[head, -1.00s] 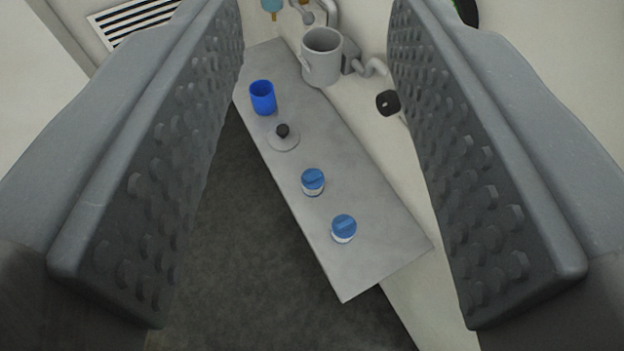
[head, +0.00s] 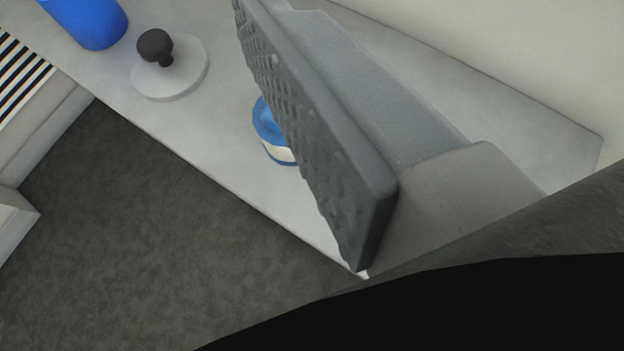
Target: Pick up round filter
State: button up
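No part is clearly labelled as the round filter. A pale flat disc (head: 190,75) with a black knob (head: 155,46) lies on the grey shelf (head: 225,165) at the upper left. A small white jar (head: 279,153) with a blue lid (head: 264,122) stands on the shelf near the middle, partly hidden behind a finger. Only one finger of my gripper (head: 318,140) is in view, slanting across the middle right. Its studded inner face looks left with nothing against it. The other finger is out of view. The disc is left of the visible finger, apart from it.
A blue cup (head: 88,20) stands on the shelf at the top left. A slatted vent (head: 18,70) is at the left edge. The dark floor (head: 180,240) below the shelf is clear. A pale wall (head: 540,60) runs behind the shelf at the right.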

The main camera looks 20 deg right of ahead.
aim_at(272, 137)
jog(key=s+d+f+g+h, duration=0.1)
jog(key=s+d+f, duration=0.1)
jog(key=f, duration=0.4)
jog(key=s+d+f+h, duration=0.1)
jog(key=s+f+h, duration=0.1)
jog(key=f, duration=0.4)
jog(key=b+x, duration=0.2)
jog(key=x, duration=1.2)
jog(key=shift+w+f+b, duration=0.1)
jog(key=shift+b, duration=0.2)
jog(key=c, duration=1.1)
